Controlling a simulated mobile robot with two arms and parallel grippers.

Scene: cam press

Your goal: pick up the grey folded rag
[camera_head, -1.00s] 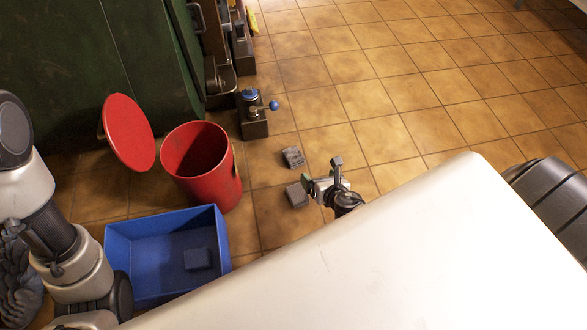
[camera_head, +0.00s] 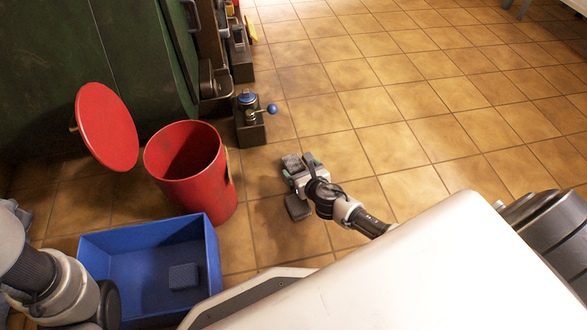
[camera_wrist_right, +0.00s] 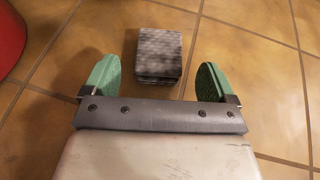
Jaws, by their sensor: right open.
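A grey folded rag with a checked pattern (camera_wrist_right: 158,62) lies flat on the tiled floor in the right wrist view. It sits between and a little beyond the two green fingertips of my right gripper (camera_wrist_right: 158,78), with a gap on each side. The right gripper is open and empty. My left gripper is not in view.
A red bin (camera_head: 205,185) stands left of the gripper, with a round red lid (camera_head: 107,127) beside it. A blue crate (camera_head: 140,235) holding a small blue block (camera_head: 183,276) is nearer. A device with a blue-knobbed lever (camera_head: 250,125) stands behind. Floor to the right is clear.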

